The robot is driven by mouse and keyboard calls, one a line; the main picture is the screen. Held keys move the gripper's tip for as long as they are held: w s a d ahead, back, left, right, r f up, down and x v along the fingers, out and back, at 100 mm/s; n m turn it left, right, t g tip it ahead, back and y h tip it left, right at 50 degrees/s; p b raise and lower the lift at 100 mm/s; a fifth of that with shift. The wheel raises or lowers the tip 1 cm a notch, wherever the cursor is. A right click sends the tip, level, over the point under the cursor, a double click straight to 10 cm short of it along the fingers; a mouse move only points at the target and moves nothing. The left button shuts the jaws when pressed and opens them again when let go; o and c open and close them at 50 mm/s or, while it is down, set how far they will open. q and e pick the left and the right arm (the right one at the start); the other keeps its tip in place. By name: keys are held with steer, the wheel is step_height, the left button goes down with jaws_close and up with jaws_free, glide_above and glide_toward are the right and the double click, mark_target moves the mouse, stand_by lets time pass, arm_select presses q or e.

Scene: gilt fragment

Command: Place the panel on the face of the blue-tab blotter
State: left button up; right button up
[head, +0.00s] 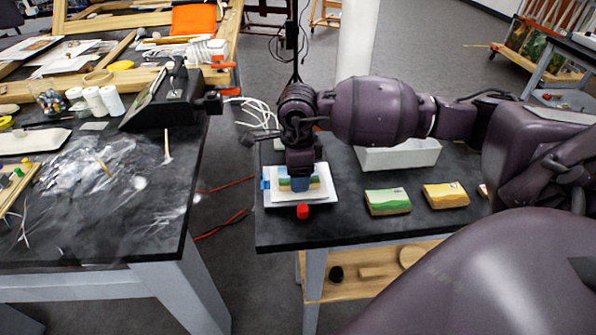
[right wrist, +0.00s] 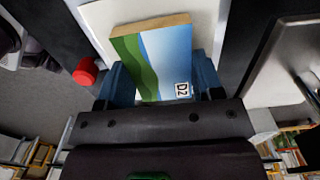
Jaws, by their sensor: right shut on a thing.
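The panel (head: 314,184) is a small block painted in green, blue and pale bands; in the right wrist view the panel (right wrist: 165,58) shows a "D2" label. My right gripper (head: 299,182) is shut on it, with blue fingers on both sides in the right wrist view (right wrist: 162,82). The blotter (head: 285,204) is a white sheet with a blue tab (head: 265,184) on its left edge, lying on the right table. The panel is over the blotter; I cannot tell whether they touch. The gripper hides part of both. My left gripper is not in view.
A red knob (head: 302,211) is at the blotter's front edge. A green-painted block (head: 388,201) and a yellow one (head: 446,195) lie to the right. A white bin (head: 400,157) stands behind them. A cluttered dark table (head: 110,235) is at left, across a gap.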

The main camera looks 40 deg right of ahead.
steer(key=shift+f, duration=0.2)
steer(key=o, duration=0.9)
steer(key=shift+r, duration=0.1)
steer(key=shift+r, duration=0.45)
arm_select(q)
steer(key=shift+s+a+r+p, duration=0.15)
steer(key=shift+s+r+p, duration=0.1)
steer(key=shift+p, duration=0.4)
arm_select(e)
step_height(320, 180, up, 11)
steer(key=shift+r, duration=0.2)
